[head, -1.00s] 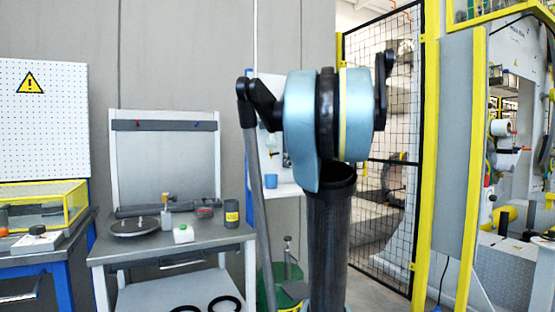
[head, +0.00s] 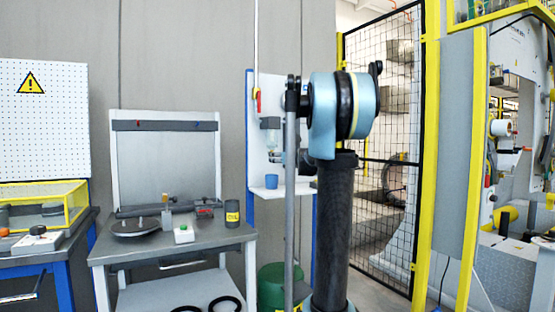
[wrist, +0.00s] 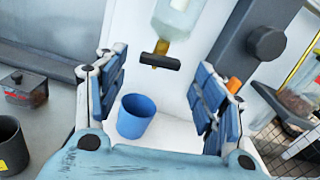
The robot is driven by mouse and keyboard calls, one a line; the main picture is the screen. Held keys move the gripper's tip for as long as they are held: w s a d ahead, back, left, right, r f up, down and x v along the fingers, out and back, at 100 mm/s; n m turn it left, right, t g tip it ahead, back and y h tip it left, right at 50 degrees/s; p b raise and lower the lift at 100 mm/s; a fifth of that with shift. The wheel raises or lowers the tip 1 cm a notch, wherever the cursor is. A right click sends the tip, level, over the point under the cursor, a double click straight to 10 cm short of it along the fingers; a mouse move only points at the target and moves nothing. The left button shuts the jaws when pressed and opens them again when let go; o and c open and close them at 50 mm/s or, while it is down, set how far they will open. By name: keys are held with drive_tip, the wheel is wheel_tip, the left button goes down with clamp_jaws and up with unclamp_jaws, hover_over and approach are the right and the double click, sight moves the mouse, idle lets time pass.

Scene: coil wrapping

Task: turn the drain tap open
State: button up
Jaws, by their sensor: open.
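A clear bottle with pale liquid (wrist: 176,18) hangs on a white panel in the wrist view. The drain tap (wrist: 160,62), a dark crossbar with a yellowish middle, sits at its lower end. A blue cup (wrist: 136,116) stands below. My gripper (wrist: 160,82) is open, with blue-padded fingers left and right of the cup and nothing held between them. The tap lies past the fingertips, apart from them. In the head view the bottle (head: 270,138) and the cup (head: 271,181) show left of my arm.
A grey bench (head: 180,245) with a dark cylinder (head: 232,210) and tools stands to the left. A green bin (head: 272,284) stands under the panel. A dark grey bracket (wrist: 262,42) is right of the bottle. A black mesh fence (head: 385,220) is at the right.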

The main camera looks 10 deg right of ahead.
drive_tip(key=shift+x, duration=1.55)
drive_tip(key=shift+c, duration=0.3)
drive_tip(key=c, duration=1)
